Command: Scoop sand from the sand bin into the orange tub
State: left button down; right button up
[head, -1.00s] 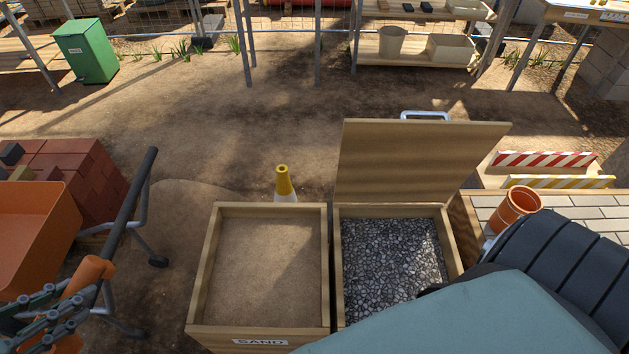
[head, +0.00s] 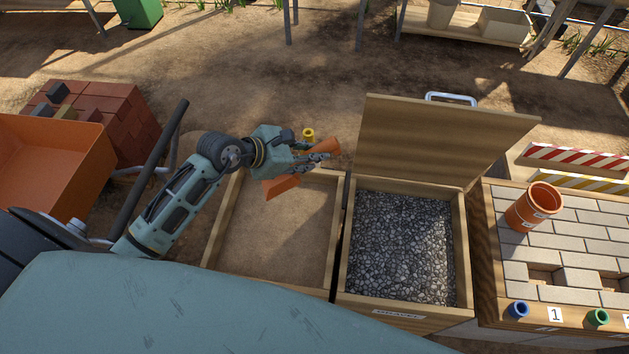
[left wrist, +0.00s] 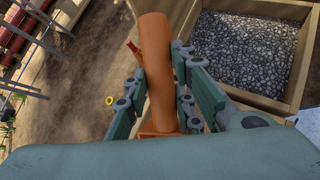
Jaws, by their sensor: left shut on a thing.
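The sand bin (head: 275,235) is an open wooden box holding smooth tan sand. The orange tub (head: 45,165) is a large open tray at the left edge, and its visible inside looks empty. My left gripper (head: 318,158) is above the far end of the sand bin, shut on an orange scoop (head: 281,187). The left wrist view shows the scoop's thick round orange handle (left wrist: 157,70) between the fingers. The scoop appears above the sand, but its exact height and any load in it cannot be told. My right gripper is out of view.
A gravel bin (head: 405,245) with a raised wooden lid (head: 430,140) adjoins the sand bin on the right. A dark bar (head: 160,155) stands beside the tub. Red bricks (head: 105,110) are behind it. A paved bench at right holds an orange pot (head: 533,207).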

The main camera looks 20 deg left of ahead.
pick_arm(q)
notch_tip(320, 180, down, 31)
jog(key=s+n+y+b, duration=0.1)
jog(key=b, duration=1.4)
jog(key=shift+a+f+n+t, duration=0.2)
jog(key=shift+a+n+t, duration=0.1)
jog(key=shift+t, duration=0.1)
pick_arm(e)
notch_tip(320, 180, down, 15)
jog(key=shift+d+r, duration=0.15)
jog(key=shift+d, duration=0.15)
pick_arm(q)
jog(key=shift+s, duration=0.1)
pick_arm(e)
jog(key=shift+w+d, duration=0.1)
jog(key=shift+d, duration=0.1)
pick_arm(q)
notch_tip(320, 180, up, 16)
jog(key=p, duration=1.6)
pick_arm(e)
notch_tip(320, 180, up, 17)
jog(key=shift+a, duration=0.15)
pick_arm(q)
jog(key=shift+d+r, duration=0.1)
